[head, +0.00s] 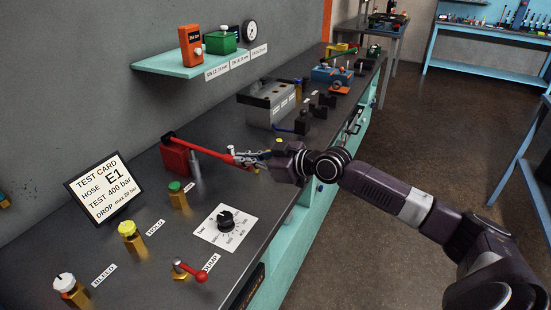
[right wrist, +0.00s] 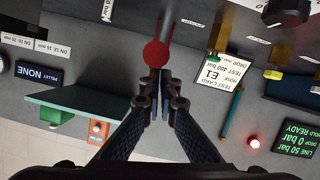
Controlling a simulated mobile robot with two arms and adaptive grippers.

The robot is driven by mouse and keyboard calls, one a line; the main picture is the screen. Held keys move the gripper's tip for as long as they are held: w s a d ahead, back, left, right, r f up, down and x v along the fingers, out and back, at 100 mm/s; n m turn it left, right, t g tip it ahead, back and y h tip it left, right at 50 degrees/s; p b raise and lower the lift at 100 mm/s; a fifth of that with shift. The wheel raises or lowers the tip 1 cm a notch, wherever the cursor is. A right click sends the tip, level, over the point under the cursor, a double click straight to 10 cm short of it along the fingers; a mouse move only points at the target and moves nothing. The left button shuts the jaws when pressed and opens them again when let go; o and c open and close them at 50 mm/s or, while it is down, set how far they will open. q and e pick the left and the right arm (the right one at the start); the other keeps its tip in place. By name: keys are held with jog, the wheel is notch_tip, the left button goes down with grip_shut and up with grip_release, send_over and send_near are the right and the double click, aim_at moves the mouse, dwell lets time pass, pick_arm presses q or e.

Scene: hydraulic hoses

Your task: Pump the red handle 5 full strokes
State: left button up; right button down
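The red handle (head: 212,149) is a long bar that runs from a red block (head: 176,156) on the bench toward the right. My right gripper (head: 246,157) is at the outer end of this handle and overlaps it in the head view. In the right wrist view, a red ball (right wrist: 156,54) on the end of the bar shows just beyond the fingertips of my right gripper (right wrist: 160,76). The fingers are close together, with only a narrow gap. I see nothing clearly held between them, and contact with the ball is unclear. My left gripper is not in view.
The bench (head: 140,274) holds a yellow knob (head: 127,228), a white knob (head: 64,282), a green knob (head: 175,186), a dial (head: 226,220) and a small red-ball lever (head: 200,275). The test card (head: 104,187) stands behind. A display (right wrist: 298,138) reads 0 bar.

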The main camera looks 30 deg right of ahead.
pick_arm(q)
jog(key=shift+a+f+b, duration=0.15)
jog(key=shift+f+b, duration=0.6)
jog(key=shift+b, duration=0.6)
pick_arm(e)
jog(key=f+v, duration=0.1)
jog(key=v, duration=0.9)
jog(key=shift+f, duration=0.15)
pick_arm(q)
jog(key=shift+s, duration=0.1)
pick_arm(e)
jog(key=shift+s+d, duration=0.1)
jog(key=shift+s, duration=0.15)
